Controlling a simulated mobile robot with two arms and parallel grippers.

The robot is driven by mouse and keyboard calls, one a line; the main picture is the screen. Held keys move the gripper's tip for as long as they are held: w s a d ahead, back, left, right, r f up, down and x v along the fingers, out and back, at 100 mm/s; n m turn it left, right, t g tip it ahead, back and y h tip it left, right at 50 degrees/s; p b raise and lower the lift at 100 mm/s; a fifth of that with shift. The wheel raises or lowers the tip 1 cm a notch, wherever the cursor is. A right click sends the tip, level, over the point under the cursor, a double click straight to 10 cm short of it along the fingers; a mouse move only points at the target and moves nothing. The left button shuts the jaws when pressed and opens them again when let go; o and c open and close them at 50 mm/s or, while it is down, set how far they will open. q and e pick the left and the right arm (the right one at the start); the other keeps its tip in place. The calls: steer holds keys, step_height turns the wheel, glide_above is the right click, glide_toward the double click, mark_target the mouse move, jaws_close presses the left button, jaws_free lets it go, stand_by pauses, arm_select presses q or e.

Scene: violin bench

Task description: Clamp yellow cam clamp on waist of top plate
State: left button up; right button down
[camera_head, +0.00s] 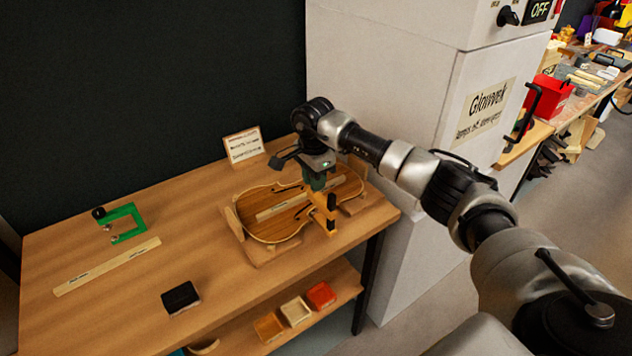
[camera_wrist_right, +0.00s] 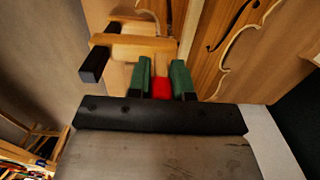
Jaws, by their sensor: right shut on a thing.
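The violin-shaped top plate (camera_head: 268,226) lies on a wooden cradle at the right end of the bench; its f-holes also show in the wrist view (camera_wrist_right: 212,75). The yellow cam clamp (camera_head: 322,216), with wooden bars and dark ends, is at the plate's near edge by the waist. In the wrist view the clamp (camera_wrist_right: 150,44) lies beside the plate's edge. My right gripper (camera_head: 318,182) is above the waist; its green fingers (camera_wrist_right: 162,82) are shut on a red part of the clamp. I cannot tell whether the jaws touch the plate. My left gripper is out of view.
A green C-shaped clamp (camera_head: 126,224), a long wooden strip (camera_head: 108,266) and a black block (camera_head: 180,298) lie on the left of the bench (camera_head: 215,275). A small sign (camera_head: 243,145) stands behind the plate. Coloured trays (camera_head: 321,295) sit on the lower shelf. A white cabinet (camera_head: 375,75) stands behind my right arm.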

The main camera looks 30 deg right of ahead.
mark_target(317, 195)
steer(key=shift+w+a+b, duration=0.1)
steer(key=shift+w+b, duration=1.1)
steer(key=shift+w, duration=0.4)
steer(key=shift+s+p, duration=0.7)
steer(key=shift+s, duration=0.15)
steer(key=shift+s+p, duration=0.8)
steer(key=shift+s, duration=0.75)
steer(key=shift+f, duration=0.1)
steer(key=shift+w+r+b, duration=0.2)
steer(key=shift+w+b, duration=0.05)
steer(key=shift+b, duration=0.1)
stand_by(0.8)
steer(key=c, duration=0.9)
jaws_free()
steer(key=shift+c, duration=0.2)
step_height(317, 195, up, 11)
steer(key=b, duration=0.1)
